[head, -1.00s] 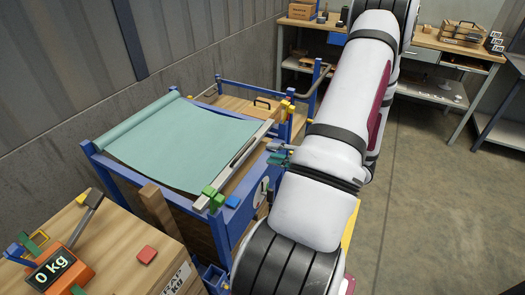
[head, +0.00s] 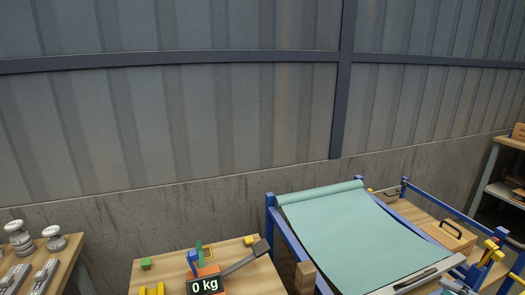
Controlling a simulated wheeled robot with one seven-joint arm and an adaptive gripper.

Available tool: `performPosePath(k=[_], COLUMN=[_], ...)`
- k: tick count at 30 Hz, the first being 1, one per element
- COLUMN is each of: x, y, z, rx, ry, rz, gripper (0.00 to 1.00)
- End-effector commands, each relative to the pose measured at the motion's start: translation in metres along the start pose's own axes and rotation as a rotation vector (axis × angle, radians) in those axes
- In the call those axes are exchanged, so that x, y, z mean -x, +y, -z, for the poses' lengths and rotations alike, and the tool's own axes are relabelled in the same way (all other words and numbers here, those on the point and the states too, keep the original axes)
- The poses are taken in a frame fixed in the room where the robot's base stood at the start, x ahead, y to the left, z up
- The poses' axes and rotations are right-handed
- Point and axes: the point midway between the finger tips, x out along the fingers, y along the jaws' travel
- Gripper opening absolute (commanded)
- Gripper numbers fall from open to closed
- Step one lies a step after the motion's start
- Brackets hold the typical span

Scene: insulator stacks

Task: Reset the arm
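My arm and my gripper do not show in the head view at this moment. The insulator stacks (head: 20,238) appear as grey ribbed pieces on a wooden table at the lower left; one more disc-topped piece (head: 54,238) stands beside them. An orange scale (head: 206,271) with a "0 kg" display sits on a wooden surface at the bottom centre.
A grey wall (head: 170,130) fills the back. A gap lies between the left table and the scale's surface.

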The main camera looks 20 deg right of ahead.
Motion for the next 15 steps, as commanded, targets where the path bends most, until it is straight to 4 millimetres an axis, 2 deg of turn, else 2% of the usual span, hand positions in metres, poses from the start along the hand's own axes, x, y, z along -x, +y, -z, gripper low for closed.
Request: performPosePath(k=[1, 6, 10, 15], x=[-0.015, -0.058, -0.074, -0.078], y=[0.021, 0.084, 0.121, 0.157], z=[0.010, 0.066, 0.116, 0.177], rx=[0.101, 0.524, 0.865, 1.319], ry=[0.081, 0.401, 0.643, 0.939], rz=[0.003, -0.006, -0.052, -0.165], gripper=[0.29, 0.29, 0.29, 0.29])
